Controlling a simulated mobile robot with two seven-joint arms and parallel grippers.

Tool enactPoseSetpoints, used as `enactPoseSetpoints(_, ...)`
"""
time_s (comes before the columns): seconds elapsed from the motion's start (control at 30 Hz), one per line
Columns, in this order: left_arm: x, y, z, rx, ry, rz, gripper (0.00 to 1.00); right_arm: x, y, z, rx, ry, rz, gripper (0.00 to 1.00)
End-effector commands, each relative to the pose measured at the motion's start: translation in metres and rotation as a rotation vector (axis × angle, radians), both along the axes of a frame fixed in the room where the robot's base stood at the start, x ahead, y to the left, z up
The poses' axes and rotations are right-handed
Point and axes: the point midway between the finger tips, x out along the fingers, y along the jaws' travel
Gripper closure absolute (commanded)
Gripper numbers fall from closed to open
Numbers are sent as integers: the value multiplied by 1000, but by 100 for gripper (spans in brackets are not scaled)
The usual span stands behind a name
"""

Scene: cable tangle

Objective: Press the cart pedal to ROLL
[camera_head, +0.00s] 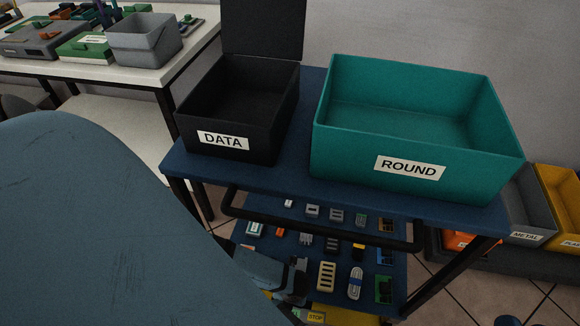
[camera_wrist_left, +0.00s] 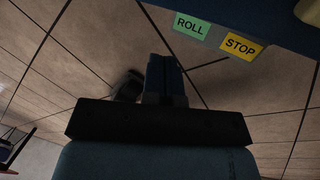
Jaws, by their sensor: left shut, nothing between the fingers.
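The blue cart (camera_head: 250,178) stands in front of me. The STOP label also shows in the head view (camera_head: 316,316), at the bottom, partly cut off. My left gripper (camera_head: 298,285) hangs low at the cart's front, by the lower shelf. In the left wrist view its fingers (camera_wrist_left: 164,66) are shut and empty, below the labels and apart from them in the picture. My right gripper is not in view.
A black handle bar (camera_head: 320,222) crosses the cart's front above my gripper. A black DATA bin (camera_head: 270,145) and teal ROUND bin (camera_head: 340,165) stand on top. Small parts fill the lower shelf. METAL bin (camera_head: 528,215) stands right; a white table (camera_head: 150,76) stands at the left.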

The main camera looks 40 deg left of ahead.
Motion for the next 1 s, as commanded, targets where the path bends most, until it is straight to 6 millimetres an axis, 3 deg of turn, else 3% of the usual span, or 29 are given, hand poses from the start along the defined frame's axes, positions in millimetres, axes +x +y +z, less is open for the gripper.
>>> enactPoseSetpoints(0.07, -2, 3, 18, 0, 0, 0, 100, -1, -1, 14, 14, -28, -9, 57)
enactPoseSetpoints(0.23, -4, 6, 32, 0, 1, 1, 100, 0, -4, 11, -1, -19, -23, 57)
enactPoseSetpoints(1.0, -3, 11, 41, 6, -3, 27, 100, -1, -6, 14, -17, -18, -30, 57)
